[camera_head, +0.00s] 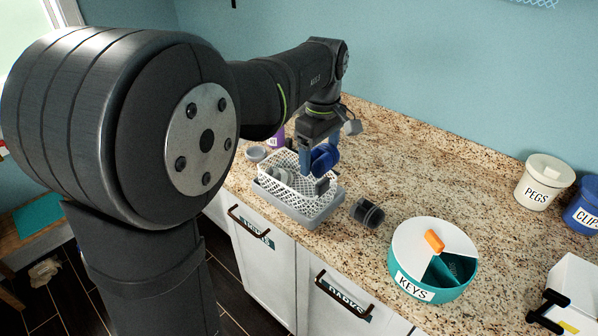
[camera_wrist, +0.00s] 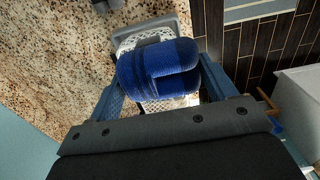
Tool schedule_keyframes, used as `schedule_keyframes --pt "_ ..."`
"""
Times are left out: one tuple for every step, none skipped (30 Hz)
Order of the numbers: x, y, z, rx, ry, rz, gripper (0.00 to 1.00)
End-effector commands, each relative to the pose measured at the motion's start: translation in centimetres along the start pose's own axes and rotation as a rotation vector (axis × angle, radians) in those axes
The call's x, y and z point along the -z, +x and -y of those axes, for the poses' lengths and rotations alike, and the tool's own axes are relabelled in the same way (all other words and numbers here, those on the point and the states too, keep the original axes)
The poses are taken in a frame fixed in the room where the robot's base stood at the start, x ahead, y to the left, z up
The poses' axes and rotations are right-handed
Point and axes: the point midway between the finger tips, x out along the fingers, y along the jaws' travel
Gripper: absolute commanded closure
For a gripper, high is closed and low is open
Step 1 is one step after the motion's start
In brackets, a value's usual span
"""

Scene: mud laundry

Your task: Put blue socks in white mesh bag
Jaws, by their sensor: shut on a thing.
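The blue socks (camera_head: 322,158) are a rolled bundle held between the fingers of my gripper (camera_head: 318,165). In the wrist view the socks (camera_wrist: 158,68) fill the space between the two blue fingers (camera_wrist: 172,88). A white mesh basket-like bag (camera_head: 290,187) sits on the counter in a grey tray (camera_head: 300,206). My gripper is over the right part of it, with the socks around or above rim height; I cannot tell exactly. In the wrist view the white mesh (camera_wrist: 150,35) shows behind the socks, partly hidden. Something grey lies inside it (camera_head: 280,173).
A dark rolled bundle (camera_head: 367,213) lies right of the tray. A round teal and white KEYS container (camera_head: 434,260) stands front right. PEGS (camera_head: 543,184) and CLIPS (camera_head: 584,205) jars stand at the right. A purple bottle (camera_head: 275,138) is behind the bag. The counter's middle is clear.

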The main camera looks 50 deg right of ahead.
Motion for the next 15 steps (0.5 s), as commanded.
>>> schedule_keyframes --pt "1.3 0.8 0.0 0.003 -0.005 0.001 0.46" --pt "1.9 1.2 0.0 0.003 -0.004 0.001 0.46" --pt "2.8 1.7 -0.1 0.002 -0.004 0.001 0.46" --pt "3.3 2.0 -0.1 0.002 -0.003 0.001 0.46" --pt "3.8 2.3 -0.1 0.002 -0.003 0.001 0.46" --pt "4.4 2.7 -0.2 0.002 -0.002 0.001 0.46" --pt "4.8 2.9 -0.2 0.002 -0.001 0.001 0.46" --pt "5.1 3.1 -0.2 0.001 0.0 0.001 0.46" --pt "5.4 3.2 -0.2 0.0 0.0 0.0 0.46" --pt "5.6 3.3 -0.3 0.0 0.0 0.0 0.46" --pt "5.7 3.4 -0.3 0.0 0.001 0.0 0.46" --pt "5.8 3.6 -0.3 0.0 0.001 0.0 0.46" --pt "5.8 3.8 -0.3 0.0 0.001 0.0 0.46" --pt "5.8 4.0 -0.3 0.001 0.002 0.001 0.46" --pt "5.8 4.4 -0.3 0.002 0.002 0.001 0.46"
